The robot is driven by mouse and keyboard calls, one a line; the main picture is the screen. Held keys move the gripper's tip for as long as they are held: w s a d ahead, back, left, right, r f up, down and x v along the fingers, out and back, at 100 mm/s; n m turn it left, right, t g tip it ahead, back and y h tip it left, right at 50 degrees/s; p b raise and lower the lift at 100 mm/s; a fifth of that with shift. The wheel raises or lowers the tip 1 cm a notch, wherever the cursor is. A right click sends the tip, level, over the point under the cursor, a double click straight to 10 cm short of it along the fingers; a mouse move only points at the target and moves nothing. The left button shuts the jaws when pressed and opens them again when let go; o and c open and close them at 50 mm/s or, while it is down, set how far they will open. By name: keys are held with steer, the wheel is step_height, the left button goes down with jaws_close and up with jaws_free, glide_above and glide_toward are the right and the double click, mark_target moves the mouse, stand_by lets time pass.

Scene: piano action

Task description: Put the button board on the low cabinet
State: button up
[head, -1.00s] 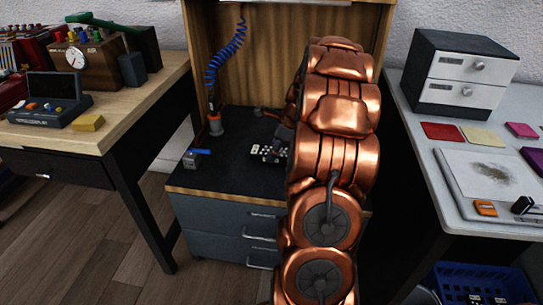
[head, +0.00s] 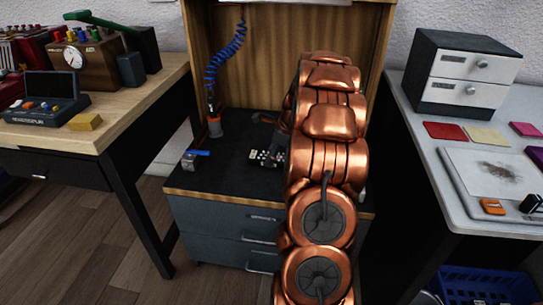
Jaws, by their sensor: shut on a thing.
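The button board (head: 268,156) is a small dark board with white buttons. It shows just left of my copper arm, over the dark top of the low cabinet (head: 222,178). My gripper (head: 281,140) is shut on the board, and my arm hides much of the gripper and the board's right side. I cannot tell whether the board touches the top or is held slightly above it. The low cabinet has grey drawers, a wood-edged black top and a wooden back panel.
A wooden desk (head: 130,112) is at left. A pale table (head: 420,120) with a drawer box (head: 462,75) is at right.

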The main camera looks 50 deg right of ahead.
steer(key=o, duration=1.3)
steer(key=shift+o, duration=0.2)
